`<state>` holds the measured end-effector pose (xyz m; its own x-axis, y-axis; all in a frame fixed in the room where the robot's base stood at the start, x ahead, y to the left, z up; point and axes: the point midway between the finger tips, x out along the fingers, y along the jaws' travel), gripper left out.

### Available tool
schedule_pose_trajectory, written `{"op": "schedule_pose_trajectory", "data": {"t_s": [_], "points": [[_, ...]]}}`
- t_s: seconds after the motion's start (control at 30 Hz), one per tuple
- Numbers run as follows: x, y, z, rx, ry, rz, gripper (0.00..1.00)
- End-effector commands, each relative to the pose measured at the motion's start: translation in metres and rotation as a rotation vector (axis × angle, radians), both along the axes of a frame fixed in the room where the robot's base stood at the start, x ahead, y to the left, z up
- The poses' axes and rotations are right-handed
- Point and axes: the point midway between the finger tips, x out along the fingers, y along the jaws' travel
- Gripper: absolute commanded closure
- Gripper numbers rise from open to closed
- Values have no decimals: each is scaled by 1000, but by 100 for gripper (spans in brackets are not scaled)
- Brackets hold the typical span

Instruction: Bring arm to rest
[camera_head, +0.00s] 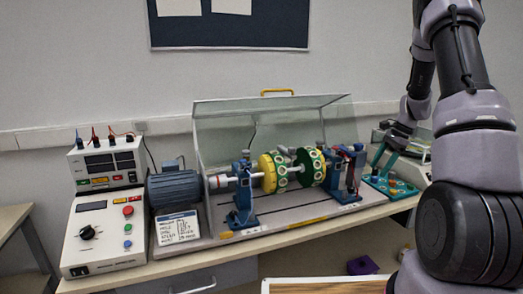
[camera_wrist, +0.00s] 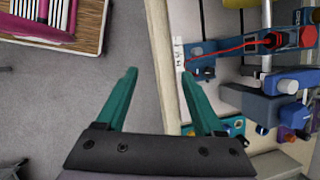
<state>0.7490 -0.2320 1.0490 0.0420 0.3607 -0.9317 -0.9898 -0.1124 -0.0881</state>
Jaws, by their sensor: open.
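My arm rises along the right side of the head view and bends down over the right end of the bench. My gripper (camera_wrist: 158,88) shows in the wrist view with its two green fingers spread apart and nothing between them. Floor and the bench's edge show beyond the fingertips. In the head view the gripper (camera_head: 374,165) hangs at the bench's right end, close to a teal tray (camera_head: 403,189) with small parts. I cannot tell from these views whether it touches the tray.
The vibration rig with a yellow disc (camera_head: 268,172) and a green disc (camera_head: 311,167) stands on the bench under a clear raised cover (camera_head: 222,135). A blue motor (camera_head: 174,187) and a control box (camera_head: 104,235) stand left. A wooden-edged tray (camera_wrist: 101,30) is low in front.

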Motion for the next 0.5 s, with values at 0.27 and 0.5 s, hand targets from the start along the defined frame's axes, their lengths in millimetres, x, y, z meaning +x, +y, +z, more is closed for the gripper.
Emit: {"op": "schedule_pose_trajectory", "data": {"t_s": [0.27, 0.5], "points": [[-17, 33, 74, -38, -118, 124, 31], [-64, 82, 166, -116, -294, 322, 31]]}}
